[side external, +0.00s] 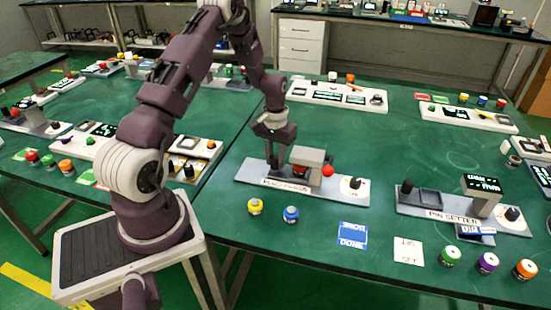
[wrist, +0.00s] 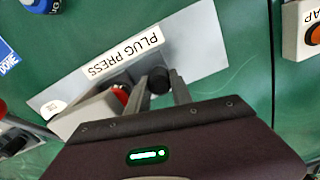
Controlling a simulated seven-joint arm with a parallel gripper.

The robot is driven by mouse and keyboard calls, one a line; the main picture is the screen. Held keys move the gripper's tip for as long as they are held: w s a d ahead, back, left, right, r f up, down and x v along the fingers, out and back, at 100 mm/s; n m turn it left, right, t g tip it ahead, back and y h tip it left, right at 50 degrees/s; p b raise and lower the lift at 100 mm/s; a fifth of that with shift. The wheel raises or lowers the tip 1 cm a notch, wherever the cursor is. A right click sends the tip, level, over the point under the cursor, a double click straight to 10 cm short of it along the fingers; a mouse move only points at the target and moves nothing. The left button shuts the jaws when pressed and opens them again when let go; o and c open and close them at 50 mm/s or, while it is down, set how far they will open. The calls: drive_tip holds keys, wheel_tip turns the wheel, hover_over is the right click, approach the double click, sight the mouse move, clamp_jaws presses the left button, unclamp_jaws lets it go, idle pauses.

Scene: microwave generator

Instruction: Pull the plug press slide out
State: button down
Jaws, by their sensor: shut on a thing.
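The plug press is a grey base plate (side external: 250,172) with a "PLUG PRESS" label, a grey press block (side external: 306,157) and a red part (side external: 327,171) beside the block. It also shows in the wrist view, with its plate (wrist: 200,50), its label (wrist: 124,55) and the red part (wrist: 121,93). My gripper (side external: 274,168) reaches down over the plate, just left of the block. In the wrist view its fingers (wrist: 160,82) are on either side of a black knob (wrist: 158,78), shut on it. The knob's lower part and any slide beneath are hidden.
A white disc with a black knob (side external: 354,184) is at the plate's right end. A yellow button (side external: 255,206), a blue button (side external: 291,214) and a blue DONE card (side external: 353,235) lie in front. The pin setter (side external: 455,215) stands right.

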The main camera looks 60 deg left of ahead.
idle(0.5)
drive_tip(key=s+a, duration=0.6)
drive_tip(key=a, duration=0.1)
drive_tip(key=shift+s, duration=0.35)
drive_tip(key=c, duration=1.4)
unclamp_jaws()
drive_tip(key=shift+s, duration=0.1)
drive_tip(key=shift+o, duration=1.3)
drive_tip(key=shift+d, duration=0.1)
drive_tip(key=shift+r, duration=0.1)
wheel_tip(320, 180, up, 7)
